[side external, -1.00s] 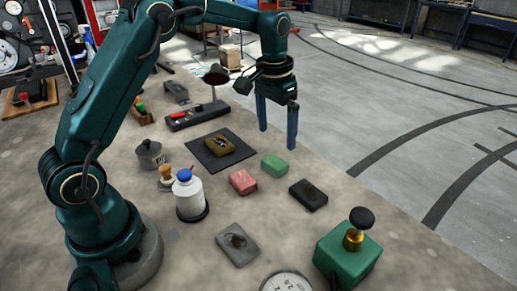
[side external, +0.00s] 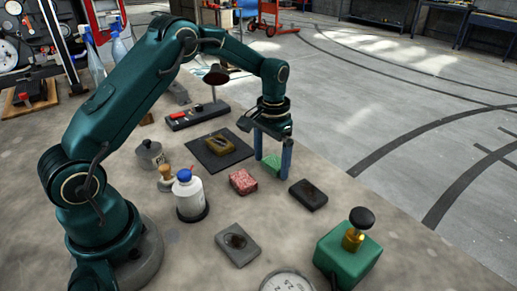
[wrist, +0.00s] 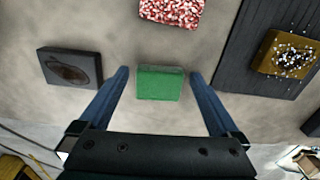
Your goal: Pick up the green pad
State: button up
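The green pad (side external: 271,164) lies flat on the grey work surface. In the wrist view the green pad (wrist: 160,83) sits between the two blue fingers of my gripper (wrist: 158,76), with a gap on each side. In the side view my gripper (side external: 272,166) is low, its fingers pointing down on either side of the pad and partly covering it. My gripper is open, and nothing is held. I cannot tell exactly how far the fingertips are above the surface.
A red speckled pad (side external: 243,181) lies to the left and a dark pad (side external: 308,195) to the right. A brown pad (side external: 220,146) rests on a dark mat (side external: 236,158). A grey pad (side external: 237,245), a white bottle (side external: 189,198) and a green block with a black knob (side external: 347,250) stand nearer.

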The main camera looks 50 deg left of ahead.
aim_at(272, 163)
jog(key=c, duration=1.1)
jog(key=shift+o, duration=0.2)
jog(key=shift+r, duration=0.1)
jog(key=shift+r, duration=0.6)
notch_tip(272, 163, up, 3)
jog(key=shift+w+f, duration=0.1)
jog(key=shift+f, duration=0.05)
jog(key=s+a+r, duration=0.6)
jog(key=a+r, duration=0.1)
jog(key=a, duration=0.2)
jog(key=shift+s+a, duration=0.3)
jog(key=shift+s, duration=0.05)
